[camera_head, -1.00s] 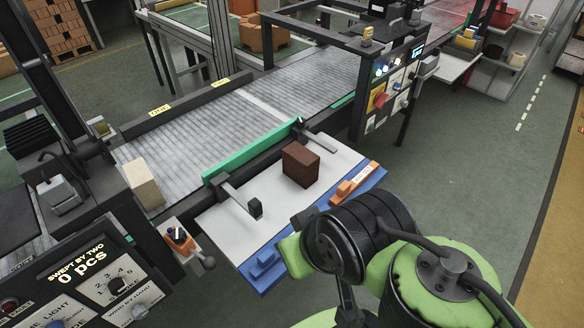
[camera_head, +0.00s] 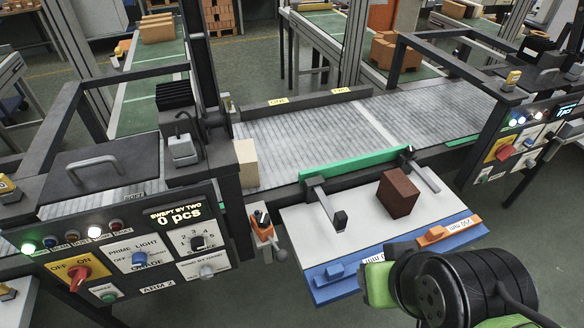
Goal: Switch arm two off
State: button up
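The control panel labelled ARM 2 (camera_head: 158,287) stands at the left, its display reading "SWEPT BY TWO 0 pcs". A red rotary switch (camera_head: 77,274) sits on a yellow plate marked OFF and ON at the panel's lower left. I cannot tell for sure which mark its handle points at. A green lamp (camera_head: 28,247) glows at the panel's top left. My arm is at the lower right, well apart from the panel.
A white table (camera_head: 300,232) with a blue front edge bears a brown brick (camera_head: 398,194) between the panel and my arm. An orange-and-black lever (camera_head: 262,222) stands beside the panel. Another panel with a red switch (camera_head: 503,152) is at the right. A conveyor (camera_head: 300,130) runs behind.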

aim_at(78, 275)
jog(key=u, duration=2.15)
jog(key=i+j+u, duration=0.2)
jog(key=u, duration=0.2)
jog(key=i+j+u, duration=0.15)
jog(key=u, duration=0.25)
jog(key=i+u, duration=0.4)
jog(key=k+j, duration=0.05)
jog(key=k, duration=0.05)
